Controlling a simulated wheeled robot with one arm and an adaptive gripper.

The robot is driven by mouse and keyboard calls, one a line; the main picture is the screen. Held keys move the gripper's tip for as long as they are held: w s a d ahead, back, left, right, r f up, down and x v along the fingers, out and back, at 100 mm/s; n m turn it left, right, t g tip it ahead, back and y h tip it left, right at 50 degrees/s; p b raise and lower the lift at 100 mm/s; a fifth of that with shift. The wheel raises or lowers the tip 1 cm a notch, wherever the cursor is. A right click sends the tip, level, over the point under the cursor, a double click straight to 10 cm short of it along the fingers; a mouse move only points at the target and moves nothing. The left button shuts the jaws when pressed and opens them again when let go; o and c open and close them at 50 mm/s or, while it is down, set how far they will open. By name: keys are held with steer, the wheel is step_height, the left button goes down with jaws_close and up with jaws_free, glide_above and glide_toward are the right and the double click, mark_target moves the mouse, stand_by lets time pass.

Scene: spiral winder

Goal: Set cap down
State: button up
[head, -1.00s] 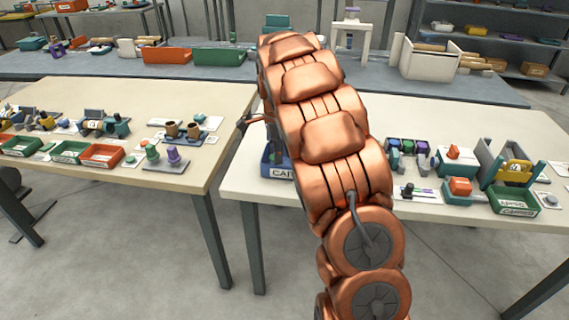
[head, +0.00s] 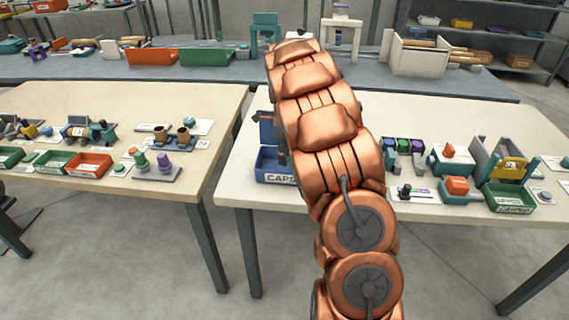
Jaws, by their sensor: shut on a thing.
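My copper-coloured arm reaches over the right-hand table and hides much of its middle. Only a dark sliver of my gripper (head: 282,150) shows at the left edge of the arm, over the blue bin. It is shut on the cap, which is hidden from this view. The blue bin (head: 272,176) stands at the left end of the table, with a label that begins "CAP". Its right part is behind the arm, and I cannot tell how high the gripper is above it.
Right of the arm are a rack of coloured pieces (head: 403,146), a white and teal box (head: 452,160) and a green labelled bin (head: 509,198). The left table (head: 60,98) holds trays and small parts. A gap separates the two tables.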

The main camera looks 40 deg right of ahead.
steer(key=shift+a+f+p, duration=0.1)
steer(key=shift+f+p, duration=0.3)
steer(key=shift+f, duration=1.7)
steer(key=shift+f, duration=0.15)
steer(key=o, duration=0.7)
